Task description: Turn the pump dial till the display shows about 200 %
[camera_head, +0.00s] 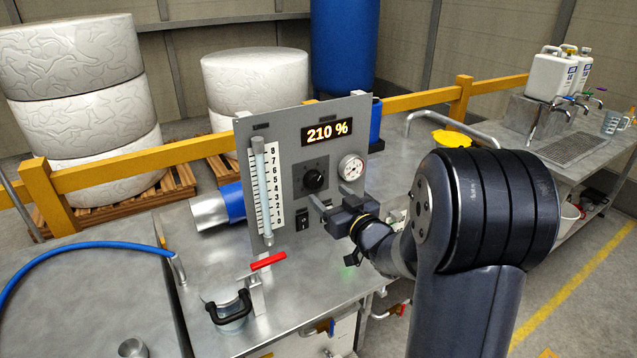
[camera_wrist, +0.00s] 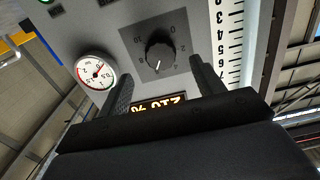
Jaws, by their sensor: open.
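The black pump dial (camera_head: 314,179) sits below the display on a dark square plate. In the wrist view the dial (camera_wrist: 160,56) has a white pointer mark and numbers around it. My gripper (camera_head: 331,198) is in front of the panel, just below and to the right of the dial. In the wrist view its two fingers (camera_wrist: 160,82) stand apart, with the dial beyond them and nothing between them.
A round gauge (camera_head: 351,168) is right of the dial, and a tube with a number scale (camera_head: 264,190) is left of it. A red-handled valve (camera_head: 268,262) and a black clamp handle (camera_head: 230,309) stand on the metal bench in front. A yellow rail (camera_head: 170,156) runs behind.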

